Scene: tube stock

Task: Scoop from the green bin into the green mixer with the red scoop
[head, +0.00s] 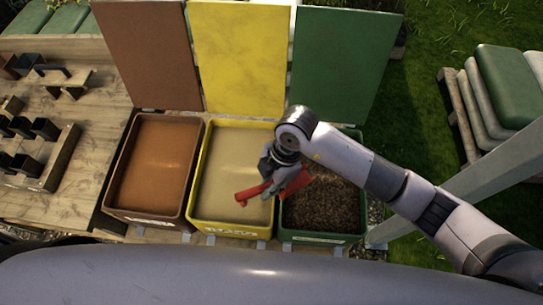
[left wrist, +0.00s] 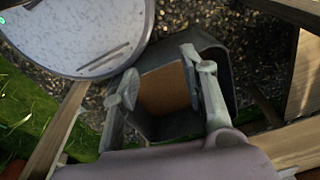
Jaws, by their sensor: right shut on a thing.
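The green bin (head: 285,212) stands at the right of a row of three, its lid (head: 340,60) raised, and holds dark brown crumbly material (head: 325,208). My right gripper (head: 277,172) is shut on the red scoop (head: 293,184). The scoop is above the border of the yellow and green bins; I cannot tell its height or whether it is loaded. My left gripper (left wrist: 165,92) shows only in the left wrist view, its fingers apart. A dark square-mouthed container (left wrist: 158,127) with a brown inside shows beyond them. I cannot make out the green mixer for sure.
The yellow bin (head: 202,130) holds pale sand-like material, and the brown bin (head: 109,190) holds orange-brown material. A wooden table (head: 87,165) with dark blocks is at the left. Stacked sacks (head: 508,85) are at the right. A round speckled disc (left wrist: 85,30) shows in the left wrist view.

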